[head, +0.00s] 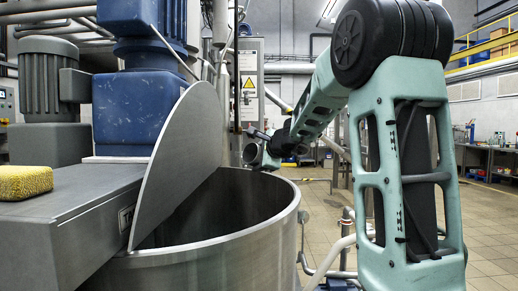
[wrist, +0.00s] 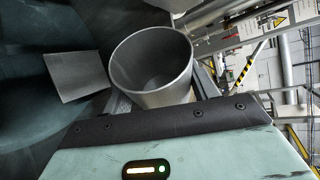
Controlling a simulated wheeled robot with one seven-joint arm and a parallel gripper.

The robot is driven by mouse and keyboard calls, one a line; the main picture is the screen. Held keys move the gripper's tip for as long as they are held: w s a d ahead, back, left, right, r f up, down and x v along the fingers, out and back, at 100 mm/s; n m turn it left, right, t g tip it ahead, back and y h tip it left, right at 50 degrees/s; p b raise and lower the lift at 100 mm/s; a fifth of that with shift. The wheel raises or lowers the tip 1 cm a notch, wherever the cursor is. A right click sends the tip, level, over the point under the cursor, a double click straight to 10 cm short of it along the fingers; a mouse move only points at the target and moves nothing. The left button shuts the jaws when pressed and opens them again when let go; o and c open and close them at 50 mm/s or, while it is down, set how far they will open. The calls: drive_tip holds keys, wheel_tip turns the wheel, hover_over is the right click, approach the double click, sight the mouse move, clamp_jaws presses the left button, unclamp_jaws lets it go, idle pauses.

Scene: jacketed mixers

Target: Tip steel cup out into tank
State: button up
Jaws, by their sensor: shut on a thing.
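The tank (head: 225,240) is a large open steel vessel in the head view, with a half-round steel lid plate (head: 180,160) standing up at its left. My gripper (head: 265,157) is at the tank's far rim. It is shut on the steel cup (head: 252,153), which looks small and tilted there. In the wrist view the steel cup (wrist: 150,75) sits between the fingers of my gripper (wrist: 160,88), its round mouth facing the camera. I see only bare grey walls and bottom inside it. The tank's dark interior (wrist: 40,120) appears to lie to its left.
Blue mixer drive housing (head: 140,105) and a grey motor (head: 48,80) stand left of the tank. A yellow sponge (head: 25,182) lies on the grey arm cover (head: 75,205). Pipes and a hose (head: 325,262) run right of the tank. Tiled floor beyond is open.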

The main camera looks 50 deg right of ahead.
drive_tip(key=shift+d+r+m+y+p, duration=0.15)
drive_tip(key=shift+r+m+y+p, duration=0.25)
drive_tip(key=shift+p, duration=1.75)
drive_tip(key=shift+d+r+m+y+p, duration=0.15)
drive_tip(key=shift+m+y+p, duration=0.4)
drive_tip(key=shift+p, duration=1.6)
drive_tip(key=shift+a+m+p, duration=0.1)
drive_tip(key=shift+m+p, duration=0.15)
drive_tip(key=shift+p, duration=0.65)
drive_tip(key=y+p, duration=0.1)
drive_tip(key=p, duration=0.2)
drive_tip(key=shift+f+m, duration=0.1)
drive_tip(key=shift+m, duration=0.3)
drive_tip(key=m+y+p, duration=0.1)
drive_tip(key=p, duration=0.4)
drive_tip(key=shift+a+f+p, duration=0.1)
drive_tip(key=shift+a+p, duration=0.05)
drive_tip(key=shift+p, duration=0.15)
